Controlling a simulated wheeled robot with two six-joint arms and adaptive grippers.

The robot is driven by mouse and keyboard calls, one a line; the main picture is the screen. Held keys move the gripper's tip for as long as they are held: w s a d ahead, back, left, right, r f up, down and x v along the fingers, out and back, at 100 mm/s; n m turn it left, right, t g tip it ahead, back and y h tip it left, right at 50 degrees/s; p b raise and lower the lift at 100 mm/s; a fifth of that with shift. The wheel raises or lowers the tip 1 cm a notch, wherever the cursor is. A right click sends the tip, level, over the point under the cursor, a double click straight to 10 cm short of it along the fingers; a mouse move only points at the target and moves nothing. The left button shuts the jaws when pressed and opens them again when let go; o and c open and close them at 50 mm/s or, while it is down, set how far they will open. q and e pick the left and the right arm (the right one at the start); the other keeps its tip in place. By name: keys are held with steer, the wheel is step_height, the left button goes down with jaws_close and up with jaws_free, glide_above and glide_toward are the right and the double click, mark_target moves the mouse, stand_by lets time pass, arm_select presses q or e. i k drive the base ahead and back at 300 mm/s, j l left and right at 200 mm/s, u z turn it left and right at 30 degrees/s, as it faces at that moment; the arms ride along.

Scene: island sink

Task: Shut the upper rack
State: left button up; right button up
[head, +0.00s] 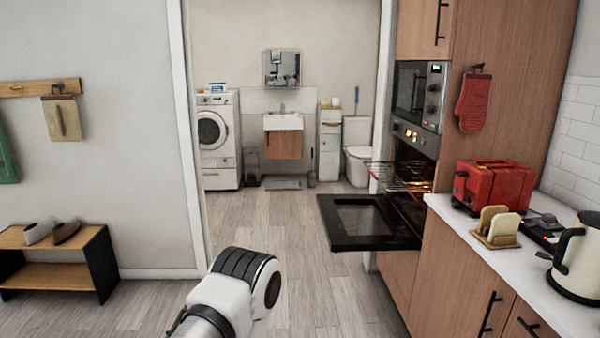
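The upper rack (402,176) is a wire oven rack at the right of the head view. It sticks out to the left of the lit oven (415,138), above the open door. The oven door (368,222) is folded down flat, with its dark glass panel facing up. I cannot make out a second rack clearly. One white and black arm link of mine shows at the bottom, well short of the oven and apart from it. Neither gripper is in view.
A counter (566,310) at the right holds a red toaster (497,184), a toast holder (497,227) and a kettle (577,262). A shoe bench (60,268) stands at the left. The wood floor (300,262) before the open door is clear.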

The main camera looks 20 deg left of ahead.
mark_target(373, 174)
steer(key=u, duration=0.35)
steer(key=i+j+z, duration=0.1)
steer(key=i+j, duration=1.5)
steer(key=i, duration=0.1)
